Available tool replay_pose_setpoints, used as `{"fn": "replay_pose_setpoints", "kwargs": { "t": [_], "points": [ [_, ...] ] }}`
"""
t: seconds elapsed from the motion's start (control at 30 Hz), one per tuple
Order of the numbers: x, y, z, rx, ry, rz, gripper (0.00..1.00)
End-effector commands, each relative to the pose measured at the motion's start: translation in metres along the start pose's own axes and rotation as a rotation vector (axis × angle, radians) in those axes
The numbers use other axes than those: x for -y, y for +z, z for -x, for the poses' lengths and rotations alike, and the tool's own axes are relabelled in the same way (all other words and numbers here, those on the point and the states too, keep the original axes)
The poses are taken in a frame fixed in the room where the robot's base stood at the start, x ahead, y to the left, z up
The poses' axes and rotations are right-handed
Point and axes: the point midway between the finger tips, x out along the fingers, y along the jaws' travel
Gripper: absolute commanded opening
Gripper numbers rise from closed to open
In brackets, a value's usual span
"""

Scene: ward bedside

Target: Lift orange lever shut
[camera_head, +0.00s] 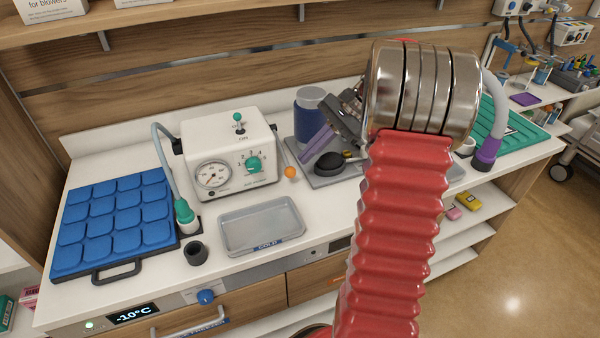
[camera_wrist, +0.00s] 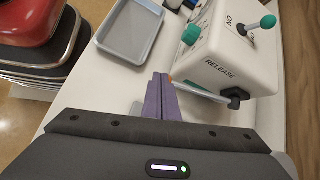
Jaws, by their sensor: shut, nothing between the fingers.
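The orange lever's ball knob (camera_head: 290,172) sits low at the front right of the white box (camera_head: 228,150) in the head view. In the wrist view the lever arm (camera_wrist: 200,93) runs from a dark pivot on the box's side, under the word RELEASE, toward my fingertips. Only a sliver of orange (camera_wrist: 171,78) shows there; my fingers hide the rest. My gripper (camera_head: 304,156) has purple fingers, shut and empty, close to the knob. They also show in the wrist view (camera_wrist: 162,80). I cannot tell whether they touch the knob.
A grey tray (camera_head: 262,226) lies in front of the box. A blue padded mat (camera_head: 115,220) and a dark cup (camera_head: 196,253) are to the left. A wooden wall closes the back.

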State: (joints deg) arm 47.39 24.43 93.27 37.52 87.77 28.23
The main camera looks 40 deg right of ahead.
Motion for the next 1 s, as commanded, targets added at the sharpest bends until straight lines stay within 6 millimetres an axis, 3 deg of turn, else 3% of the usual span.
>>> {"fn": "replay_pose_setpoints", "kwargs": {
  "t": [0.2,0.4,0.8,1.0],
  "points": [
    [-0.004,-0.046,0.016,0.086,-0.07,-0.128,0.0],
    [-0.008,-0.068,0.024,0.131,-0.108,-0.188,0.0],
    [-0.008,-0.07,0.025,0.137,-0.113,-0.195,0.0],
    [-0.007,-0.069,0.016,0.139,-0.113,-0.194,0.0]
  ]
}}
